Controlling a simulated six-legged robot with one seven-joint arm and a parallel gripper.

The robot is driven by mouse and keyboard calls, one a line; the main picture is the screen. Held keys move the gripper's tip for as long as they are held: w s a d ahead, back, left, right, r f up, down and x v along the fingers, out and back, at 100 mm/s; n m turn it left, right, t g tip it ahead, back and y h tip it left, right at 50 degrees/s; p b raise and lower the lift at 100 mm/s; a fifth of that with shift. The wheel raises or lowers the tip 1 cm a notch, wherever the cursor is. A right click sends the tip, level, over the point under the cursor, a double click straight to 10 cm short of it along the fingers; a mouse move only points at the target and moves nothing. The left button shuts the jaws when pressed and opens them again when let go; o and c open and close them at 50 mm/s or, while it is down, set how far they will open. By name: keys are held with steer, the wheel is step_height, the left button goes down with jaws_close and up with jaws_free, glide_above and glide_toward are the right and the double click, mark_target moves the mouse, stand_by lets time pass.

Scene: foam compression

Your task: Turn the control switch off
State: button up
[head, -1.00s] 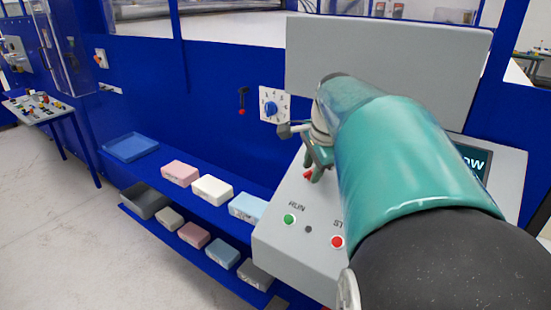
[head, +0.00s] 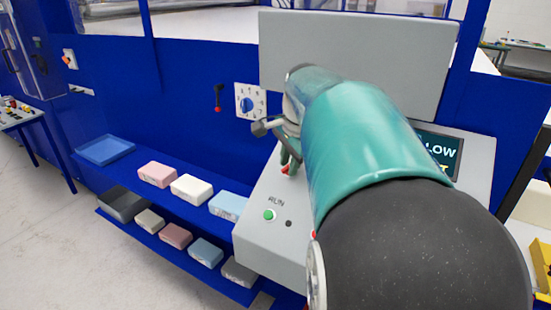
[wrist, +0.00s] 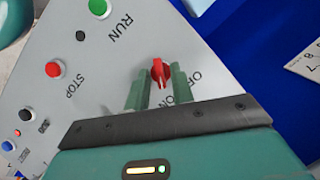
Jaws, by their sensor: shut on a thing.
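The control switch is a small red knob (wrist: 160,70) on the sloped grey control panel (wrist: 70,100), beside printed OFF and ON labels (wrist: 190,80). My gripper (wrist: 159,79) has its two green fingers on either side of the knob, shut on it. The fingers partly cover the labels, and I cannot tell which one the knob points to. In the head view my gripper (head: 290,152) is at the panel's upper left, with a bit of the red knob (head: 285,170) showing below it. My teal arm hides much of the panel.
A green RUN button (head: 269,215) is on the panel; a red STOP button (wrist: 54,69) shows in the wrist view. A screen (head: 440,152) partly reads LOW. A numbered dial (head: 249,103) is on the blue wall. Foam blocks (head: 191,188) lie on shelves at left.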

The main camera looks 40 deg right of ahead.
steer(key=n+g, duration=0.1)
steer(key=n, duration=0.1)
steer(key=n+g, duration=0.1)
steer(key=n, duration=0.3)
steer(key=shift+w+a+g, duration=0.1)
steer(key=shift+w+g, duration=0.25)
steer(key=shift+g, duration=0.05)
steer(key=n+g+h, duration=0.1)
steer(key=n, duration=0.2)
steer(key=shift+w+n, duration=0.15)
steer(key=shift+n, duration=0.15)
steer(key=shift+a+n+g+h, duration=0.15)
steer(key=shift+n+g+h, duration=0.5)
steer(key=shift+n, duration=0.95)
steer(key=o, duration=0.7)
steer(key=shift+c, duration=0.2)
steer(key=v, duration=1.3)
steer(key=shift+w+r, duration=0.25)
steer(key=shift+r, duration=0.1)
